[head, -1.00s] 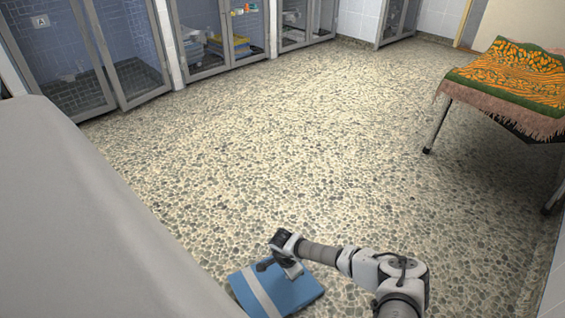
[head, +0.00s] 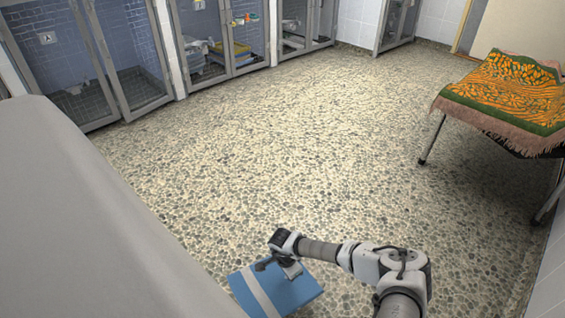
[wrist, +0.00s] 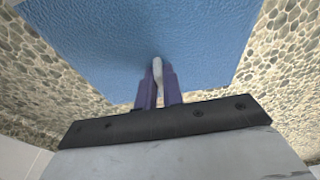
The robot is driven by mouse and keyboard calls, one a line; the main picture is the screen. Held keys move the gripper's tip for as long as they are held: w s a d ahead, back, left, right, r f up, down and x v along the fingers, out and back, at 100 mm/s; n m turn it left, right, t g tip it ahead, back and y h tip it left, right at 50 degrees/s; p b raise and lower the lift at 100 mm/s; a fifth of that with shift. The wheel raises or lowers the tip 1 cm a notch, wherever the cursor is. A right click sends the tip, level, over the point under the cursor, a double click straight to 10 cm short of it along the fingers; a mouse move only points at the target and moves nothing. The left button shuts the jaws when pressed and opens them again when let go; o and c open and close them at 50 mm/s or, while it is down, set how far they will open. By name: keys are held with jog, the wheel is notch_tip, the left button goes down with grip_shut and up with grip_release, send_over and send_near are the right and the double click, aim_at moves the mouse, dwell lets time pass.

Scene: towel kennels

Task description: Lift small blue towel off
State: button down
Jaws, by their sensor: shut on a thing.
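The small blue towel (head: 285,293) is a folded blue rectangle with a pale stripe across it, low in the head view. It fills the upper part of the wrist view (wrist: 140,45). My gripper (head: 268,265) is over the towel's upper edge. In the wrist view my gripper's purple fingers (wrist: 158,88) are close together at the towel's near edge, shut on a thin pinch of it. The pinched cloth itself is mostly hidden between the fingers. Speckled floor shows around the towel; I cannot tell its height above the floor.
A grey padded surface (head: 85,200) runs along the left. Kennels with glass doors (head: 130,60) line the back, one holding folded yellow and blue cloths (head: 240,54). A table with an orange and green fringed cloth (head: 510,90) stands right. The middle floor (head: 270,150) is clear.

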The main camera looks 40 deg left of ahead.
jog(key=shift+r, duration=0.55)
jog(key=shift+f, duration=0.1)
